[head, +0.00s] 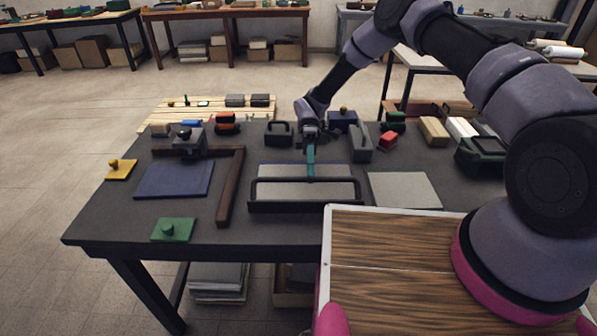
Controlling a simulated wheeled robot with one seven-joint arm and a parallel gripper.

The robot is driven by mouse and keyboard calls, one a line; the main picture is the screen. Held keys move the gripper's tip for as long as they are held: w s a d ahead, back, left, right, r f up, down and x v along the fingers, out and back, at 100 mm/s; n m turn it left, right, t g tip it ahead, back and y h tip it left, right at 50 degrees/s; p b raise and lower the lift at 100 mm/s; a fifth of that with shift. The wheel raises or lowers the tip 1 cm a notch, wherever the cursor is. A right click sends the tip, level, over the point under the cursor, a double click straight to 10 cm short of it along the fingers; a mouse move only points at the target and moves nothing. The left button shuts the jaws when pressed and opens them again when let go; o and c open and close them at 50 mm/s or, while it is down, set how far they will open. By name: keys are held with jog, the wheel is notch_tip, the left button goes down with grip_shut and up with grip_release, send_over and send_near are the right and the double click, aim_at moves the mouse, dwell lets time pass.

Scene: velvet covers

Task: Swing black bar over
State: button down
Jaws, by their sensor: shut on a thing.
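The black bar (275,181) is a long, thin U-shaped bar. It runs across a light grey plate (285,171) in the middle of the dark table, above a black front strip (305,207). My gripper (311,174) comes down from behind with teal fingers pointing down. The fingertips meet the bar near its middle and are shut on it. The fingers hide a little of the plate and bar, and the exact grip is too small to see.
A brown L-shaped piece (228,190) and a blue pad (175,180) lie left. A bare grey plate (403,190) lies right. A black handled block (278,133) and a grey handled block (360,143) stand behind, near my gripper. A green knobbed plate (173,230) lies at front left.

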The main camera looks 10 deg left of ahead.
aim_at(309, 187)
jog(key=shift+w+f, duration=0.4)
jog(key=shift+f, duration=0.2)
jog(key=shift+w+f, duration=0.35)
jog(key=shift+f, duration=0.2)
jog(key=shift+w+a+f, duration=0.1)
jog(key=shift+w+f, duration=0.2)
jog(key=shift+f, duration=0.3)
jog(key=shift+w+a+f, duration=0.1)
jog(key=shift+w+f, duration=0.2)
jog(key=shift+f, duration=0.25)
jog(key=c, duration=0.8)
grip_release()
jog(key=shift+w, duration=0.1)
jog(key=shift+r, duration=0.1)
notch_tip(309, 187, up, 10)
